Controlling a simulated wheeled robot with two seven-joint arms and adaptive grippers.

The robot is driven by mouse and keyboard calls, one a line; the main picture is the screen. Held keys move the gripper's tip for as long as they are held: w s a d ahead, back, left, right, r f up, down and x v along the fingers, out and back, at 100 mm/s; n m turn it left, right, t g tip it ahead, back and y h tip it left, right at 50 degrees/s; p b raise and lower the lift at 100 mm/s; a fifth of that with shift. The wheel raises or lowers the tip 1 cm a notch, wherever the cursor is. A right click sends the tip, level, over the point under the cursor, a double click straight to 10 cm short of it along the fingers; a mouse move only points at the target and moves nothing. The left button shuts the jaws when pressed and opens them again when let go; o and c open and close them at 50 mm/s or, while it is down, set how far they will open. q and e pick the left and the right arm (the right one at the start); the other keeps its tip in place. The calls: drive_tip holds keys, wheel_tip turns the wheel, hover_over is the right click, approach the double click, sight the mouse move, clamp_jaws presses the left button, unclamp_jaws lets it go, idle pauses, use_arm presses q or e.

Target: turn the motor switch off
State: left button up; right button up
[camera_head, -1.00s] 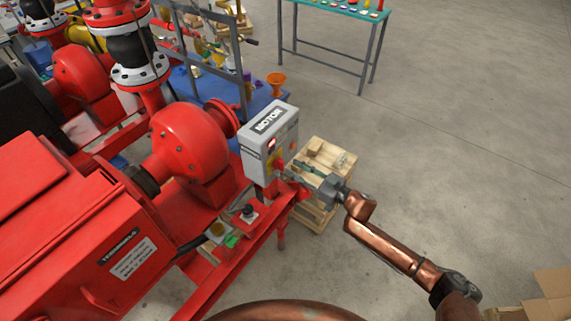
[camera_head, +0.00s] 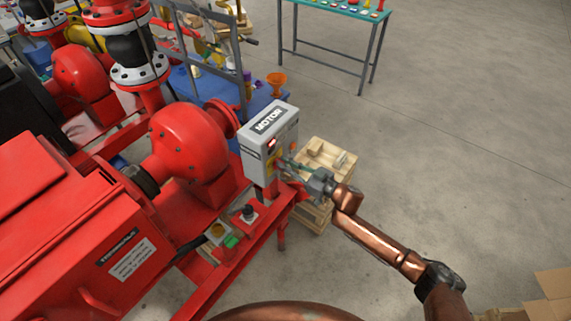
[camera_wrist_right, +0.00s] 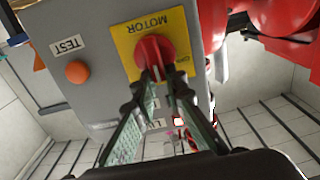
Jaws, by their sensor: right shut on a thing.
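The grey motor box (camera_head: 268,135) stands on the red skid with a "MOTOR" label on top. In the right wrist view its face shows a red rotary switch knob (camera_wrist_right: 152,52) on a yellow "MOTOR" plate (camera_wrist_right: 178,38). My right gripper (camera_wrist_right: 153,76) has its two fingertips close together on the knob's grip and is shut on it. In the head view the right gripper (camera_head: 285,167) reaches the box's right face from the right and partly covers the knob there. My left gripper is not in view.
An orange button (camera_wrist_right: 77,71) marked "TEST" sits beside the yellow plate. A small station with a black knob (camera_head: 249,213) and a green button (camera_head: 231,241) is on the skid below. A wooden pallet (camera_head: 318,215) stands behind my right gripper. Open floor lies to the right.

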sight(275, 169)
clamp_jaws()
drive_tip(key=n, duration=0.4)
drive_tip(key=s+f+n, duration=0.1)
drive_tip(key=n, duration=0.3)
drive_tip(key=a+n+b, duration=0.1)
drive_tip(key=n, duration=0.4)
drive_tip(key=shift+s+a+f, duration=0.1)
drive_tip(key=shift+s+f, duration=0.2)
drive_tip(key=shift+s, duration=0.1)
drive_tip(key=n+b, duration=0.1)
drive_tip(key=n, duration=0.1)
drive_tip(key=f+n+b, duration=0.1)
drive_tip(key=n, duration=0.1)
drive_tip(key=shift+s+a+n, duration=0.1)
drive_tip(key=shift+n, duration=0.3)
drive_tip(key=o, duration=0.6)
unclamp_jaws()
